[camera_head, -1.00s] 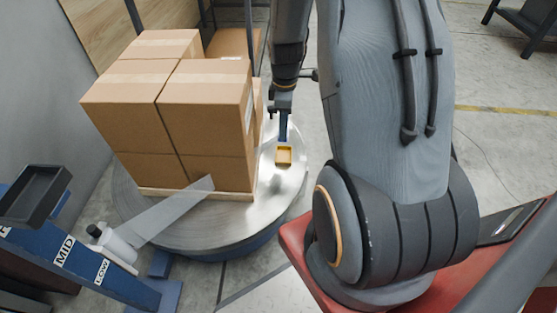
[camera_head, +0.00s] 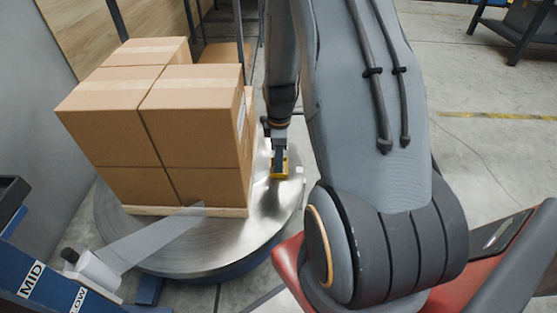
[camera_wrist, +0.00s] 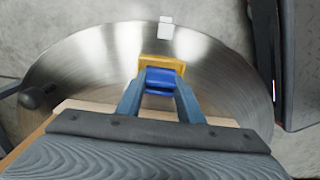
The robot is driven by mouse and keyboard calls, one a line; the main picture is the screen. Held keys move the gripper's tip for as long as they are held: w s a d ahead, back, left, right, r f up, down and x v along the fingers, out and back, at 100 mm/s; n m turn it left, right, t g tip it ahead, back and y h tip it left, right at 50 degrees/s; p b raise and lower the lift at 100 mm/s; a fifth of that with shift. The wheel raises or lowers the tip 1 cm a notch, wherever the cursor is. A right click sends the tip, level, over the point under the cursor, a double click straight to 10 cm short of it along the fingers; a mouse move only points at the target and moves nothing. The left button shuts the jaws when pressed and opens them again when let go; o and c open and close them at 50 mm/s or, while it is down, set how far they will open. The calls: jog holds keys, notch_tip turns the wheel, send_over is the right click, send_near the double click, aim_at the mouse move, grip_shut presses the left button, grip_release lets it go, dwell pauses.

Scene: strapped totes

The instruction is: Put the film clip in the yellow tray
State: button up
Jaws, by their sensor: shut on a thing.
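My gripper (camera_wrist: 160,84) is shut on a small blue clip (camera_wrist: 160,77), which sits between its two blue-grey fingers in the wrist view. The yellow tray (camera_wrist: 161,61) shows just beyond the clip, on the round metal turntable, and the clip covers part of it. In the head view my gripper (camera_head: 279,158) points down at the yellow tray (camera_head: 281,175) to the right of the boxes. Whether the clip touches the tray floor or hangs just above it I cannot tell.
Stacked cardboard boxes (camera_head: 155,130) stand on a pallet on the turntable (camera_head: 180,258), close left of my gripper. A strip of film (camera_head: 150,238) runs from the pallet to a white roll on the blue stand (camera_head: 50,290). A small white block (camera_wrist: 165,27) shows near the turntable's rim.

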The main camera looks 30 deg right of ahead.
jog(key=shift+f, duration=0.15)
jog(key=o, duration=1)
jog(key=shift+o, duration=0.2)
notch_tip(320, 180, up, 12)
jog(key=p, duration=0.5)
